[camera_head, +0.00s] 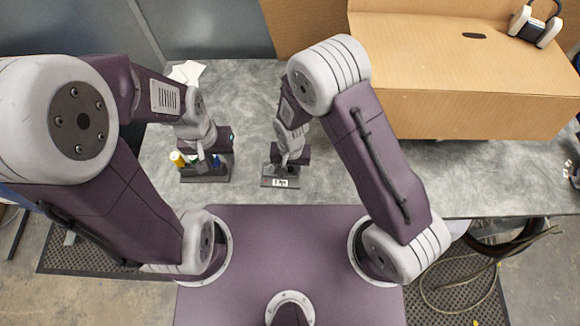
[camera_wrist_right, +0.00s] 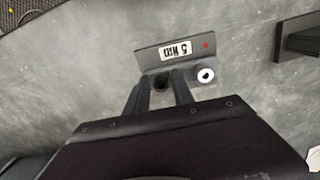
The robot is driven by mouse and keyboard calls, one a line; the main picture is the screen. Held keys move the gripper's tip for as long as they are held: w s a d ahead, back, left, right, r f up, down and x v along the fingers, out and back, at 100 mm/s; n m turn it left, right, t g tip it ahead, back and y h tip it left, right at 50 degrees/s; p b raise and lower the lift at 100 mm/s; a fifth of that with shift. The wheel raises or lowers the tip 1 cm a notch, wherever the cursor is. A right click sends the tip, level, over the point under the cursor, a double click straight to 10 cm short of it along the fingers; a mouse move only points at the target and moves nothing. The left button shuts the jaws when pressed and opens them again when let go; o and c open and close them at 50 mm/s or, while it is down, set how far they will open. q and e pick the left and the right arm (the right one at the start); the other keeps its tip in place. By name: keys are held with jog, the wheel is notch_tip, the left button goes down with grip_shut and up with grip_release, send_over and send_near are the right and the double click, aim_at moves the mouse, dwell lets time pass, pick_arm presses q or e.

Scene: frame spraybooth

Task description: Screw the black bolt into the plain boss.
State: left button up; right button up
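A dark fixture block (camera_head: 268,183) with a white label stands on the grey bench below my right gripper (camera_head: 283,162). In the right wrist view the fixture plate (camera_wrist_right: 147,57) shows a white-ringed boss (camera_wrist_right: 205,75) at the right. My right gripper (camera_wrist_right: 160,85) reaches down to the fixture left of this ring, its fingers apart on either side of a round black spot. I cannot tell whether that spot is the black bolt's head or the plain boss's opening, or whether the fingers touch it. My left gripper (camera_head: 203,155) is over a dark rack; its fingertips are unclear.
The dark rack (camera_head: 205,178) holds yellow, green and blue pieces. A large cardboard box (camera_head: 460,112) fills the bench's back right, with headphones (camera_head: 536,22) on top. White paper (camera_head: 187,72) lies at the back left. Bench right of the fixture is clear.

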jog(key=n, duration=0.7)
jog(key=shift+d, duration=0.15)
jog(key=n, duration=0.3)
jog(key=n+p, duration=0.1)
jog(key=n, duration=0.2)
jog(key=shift+w+n, duration=0.2)
jog(key=shift+n, duration=0.1)
grip_shut()
jog(key=m, duration=0.4)
jog(key=shift+s+m, duration=0.15)
jog(key=shift+m, duration=0.15)
jog(key=shift+m, duration=1)
jog(key=m, duration=0.2)
jog(key=shift+f+m, duration=0.1)
jog(key=shift+m, duration=0.2)
